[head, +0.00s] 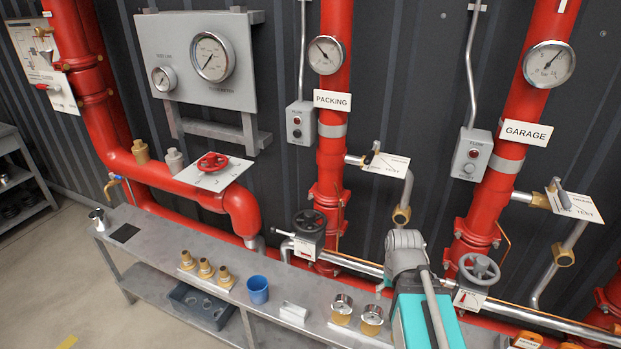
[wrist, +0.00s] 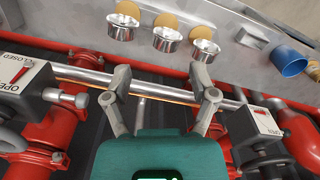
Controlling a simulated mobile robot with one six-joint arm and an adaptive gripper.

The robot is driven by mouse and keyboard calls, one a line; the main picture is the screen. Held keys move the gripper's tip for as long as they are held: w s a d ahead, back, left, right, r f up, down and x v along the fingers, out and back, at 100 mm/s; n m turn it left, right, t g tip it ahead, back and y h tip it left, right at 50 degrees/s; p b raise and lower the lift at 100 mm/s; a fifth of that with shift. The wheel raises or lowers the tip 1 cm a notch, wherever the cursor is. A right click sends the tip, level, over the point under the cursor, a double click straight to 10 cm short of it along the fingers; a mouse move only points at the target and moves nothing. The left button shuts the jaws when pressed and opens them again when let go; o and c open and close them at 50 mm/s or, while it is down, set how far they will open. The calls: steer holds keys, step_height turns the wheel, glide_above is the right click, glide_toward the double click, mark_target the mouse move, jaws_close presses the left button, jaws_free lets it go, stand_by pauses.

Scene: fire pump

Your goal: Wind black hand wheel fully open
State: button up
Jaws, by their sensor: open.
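The black hand wheel (head: 308,222) sits on its valve low in front of the PACKING riser in the head view, with a white indicator plate (head: 304,250) just below it. In the wrist view the black wheel (wrist: 266,163) is partly cut off at the lower right, beside a plate marked OPEN (wrist: 264,122) with a red pointer. My gripper (wrist: 162,97) is open and empty, its two fingers apart in front of the silver pipe. It is to one side of the black wheel and not around it. In the head view my arm hides the fingers.
A grey hand wheel (head: 480,268) stands right of my arm, before the GARAGE riser. A red wheel (head: 212,161) is at left. The bench (head: 150,245) carries brass fittings (head: 205,268), a blue cup (head: 258,290) and small gauges (head: 342,308). A silver pipe (head: 358,264) runs behind.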

steer(key=shift+o, duration=0.2)
steer(key=shift+w+a+r, duration=0.2)
steer(key=shift+w+r, duration=0.1)
step_height(320, 180, up, 18)
steer(key=n+p, duration=1.8)
steer(key=n, duration=0.5)
glide_above(310, 213)
steer(key=shift+f, duration=0.25)
step_height(310, 213, down, 13)
steer(key=b, duration=1.3)
steer(key=shift+f, duration=0.2)
